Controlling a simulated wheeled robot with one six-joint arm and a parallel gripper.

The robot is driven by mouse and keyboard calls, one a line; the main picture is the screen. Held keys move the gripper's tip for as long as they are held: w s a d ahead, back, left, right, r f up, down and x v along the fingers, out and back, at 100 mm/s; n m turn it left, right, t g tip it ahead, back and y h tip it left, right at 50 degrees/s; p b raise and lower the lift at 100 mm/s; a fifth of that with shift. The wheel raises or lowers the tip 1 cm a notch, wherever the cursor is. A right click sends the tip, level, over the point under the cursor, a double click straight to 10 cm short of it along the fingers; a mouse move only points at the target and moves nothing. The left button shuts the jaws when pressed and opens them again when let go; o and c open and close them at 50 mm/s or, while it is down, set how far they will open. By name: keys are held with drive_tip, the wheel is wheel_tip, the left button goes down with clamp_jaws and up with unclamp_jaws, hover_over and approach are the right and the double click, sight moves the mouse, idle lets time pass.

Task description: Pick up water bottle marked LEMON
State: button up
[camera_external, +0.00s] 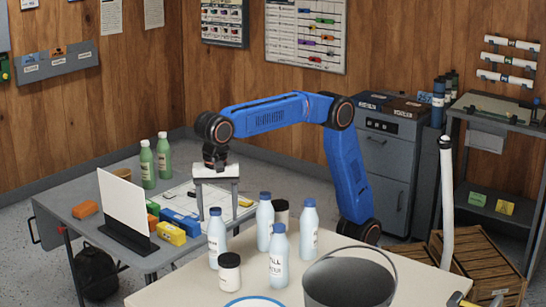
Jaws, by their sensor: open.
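Several pale blue bottles with blue caps stand upright on the near cream table: a left one (216,241), a back one (265,224), a front one (278,262) and a right one (309,232). The front one's label seems to read STILL WATER. Two green bottles with white caps (147,166) (164,158) stand on the grey table behind. I cannot read LEMON on any bottle. My gripper (218,198) is open, empty and pointing down. In the picture its fingers appear just above the left blue-capped bottle; their distance apart in depth is unclear.
A dark-lidded white jar (230,273) and a grey bucket (350,281) stand among the near bottles; another jar (282,212) is partly hidden. The grey table (75,204) holds a white upright panel (122,200), coloured boxes (179,223) and papers.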

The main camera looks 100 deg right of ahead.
sight(216, 226)
drive_tip(key=f, duration=0.3)
drive_tip(key=d+f, duration=0.1)
drive_tip(key=f, duration=0.1)
drive_tip(key=shift+w, duration=0.35)
drive_tip(key=shift+f, duration=0.5)
drive_tip(key=shift+c, duration=0.6)
clamp_jaws()
